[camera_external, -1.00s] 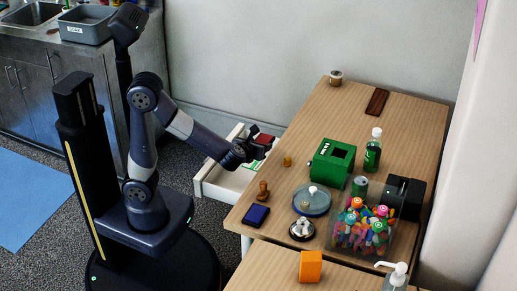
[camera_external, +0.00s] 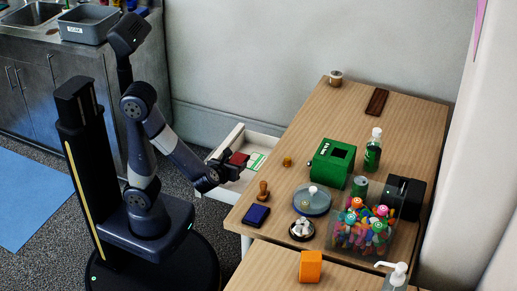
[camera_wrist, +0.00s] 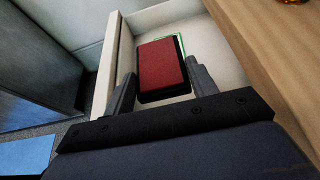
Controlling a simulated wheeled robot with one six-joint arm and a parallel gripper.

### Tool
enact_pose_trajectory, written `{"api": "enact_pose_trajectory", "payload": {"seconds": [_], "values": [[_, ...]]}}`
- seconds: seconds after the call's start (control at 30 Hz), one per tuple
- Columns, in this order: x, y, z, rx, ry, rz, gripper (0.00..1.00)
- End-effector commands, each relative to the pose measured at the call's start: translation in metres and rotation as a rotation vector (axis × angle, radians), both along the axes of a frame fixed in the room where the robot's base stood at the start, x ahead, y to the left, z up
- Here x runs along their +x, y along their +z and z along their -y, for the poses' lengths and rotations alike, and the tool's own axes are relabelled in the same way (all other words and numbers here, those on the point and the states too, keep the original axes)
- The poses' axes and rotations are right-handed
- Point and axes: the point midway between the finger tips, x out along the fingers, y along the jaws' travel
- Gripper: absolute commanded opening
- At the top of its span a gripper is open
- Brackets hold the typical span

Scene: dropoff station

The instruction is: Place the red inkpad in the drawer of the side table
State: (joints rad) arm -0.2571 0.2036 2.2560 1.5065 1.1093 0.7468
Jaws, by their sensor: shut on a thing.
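The red inkpad (camera_external: 239,158), a flat box with a red top and dark sides, is at the far end of my gripper (camera_external: 229,169). In the wrist view the inkpad (camera_wrist: 163,66) sits between the two dark fingers of my gripper (camera_wrist: 161,82), which is shut on it. The side table's white drawer (camera_external: 219,190) is pulled out at the table's left side. The inkpad is over the drawer's inside; I cannot tell whether it touches the drawer floor. The drawer wall (camera_wrist: 107,65) stands left of my fingers in the wrist view.
A green-and-white card (camera_external: 257,161) lies in the drawer beside the inkpad. The wooden tabletop (camera_external: 290,125) borders the drawer on the right. A wooden stamp (camera_external: 263,190) and a blue inkpad (camera_external: 256,214) stand near that edge. A green box (camera_external: 330,163) is further in.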

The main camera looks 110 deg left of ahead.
Motion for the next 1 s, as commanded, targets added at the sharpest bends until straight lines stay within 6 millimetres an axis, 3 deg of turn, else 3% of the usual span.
{"api": "enact_pose_trajectory", "payload": {"seconds": [0.03,0.17,0.93,0.97,1.0], "values": [[0.000,-0.012,0.000,-0.001,-0.001,-0.004,0.30],[0.000,-0.029,0.000,0.000,-0.002,-0.004,0.30],[-0.001,-0.042,0.000,-0.005,0.000,-0.003,0.30],[-0.001,-0.042,0.000,-0.006,-0.001,-0.004,0.56],[-0.001,-0.043,0.001,-0.007,0.000,-0.004,0.59]]}}
